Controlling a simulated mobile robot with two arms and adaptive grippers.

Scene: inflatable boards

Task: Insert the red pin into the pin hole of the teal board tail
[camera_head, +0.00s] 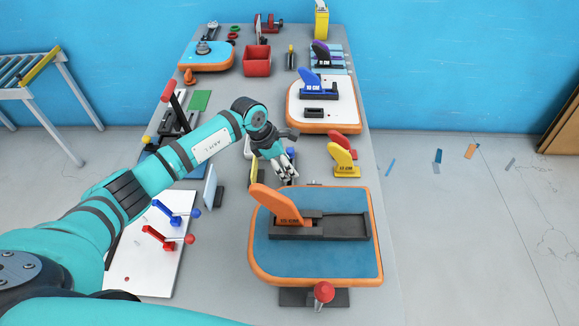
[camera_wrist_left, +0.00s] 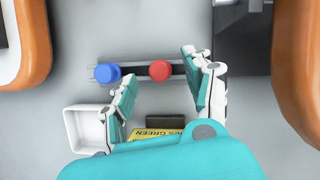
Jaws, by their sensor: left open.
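A red pin with a round head (camera_wrist_left: 160,70) sits in a dark narrow rack (camera_wrist_left: 136,73) beside a blue pin (camera_wrist_left: 107,72) in the left wrist view. My left gripper (camera_wrist_left: 160,67) is open, its two fingers spread on either side of the red pin's head. I cannot tell how far above the pin it is. In the head view my left gripper (camera_head: 288,166) is over the table behind the teal-blue board tail (camera_head: 270,262), and hides the rack. The board has an orange rim, a grey fin box and an orange fin (camera_head: 275,205). I cannot make out its pin hole. My right gripper is not in view.
A red knob (camera_head: 324,292) stands on a dark block at the board's front edge. A yellow fin (camera_head: 344,158) stands right of my gripper. A white-topped board (camera_head: 340,115) lies behind. A white panel with red and blue levers (camera_head: 140,270) lies at left.

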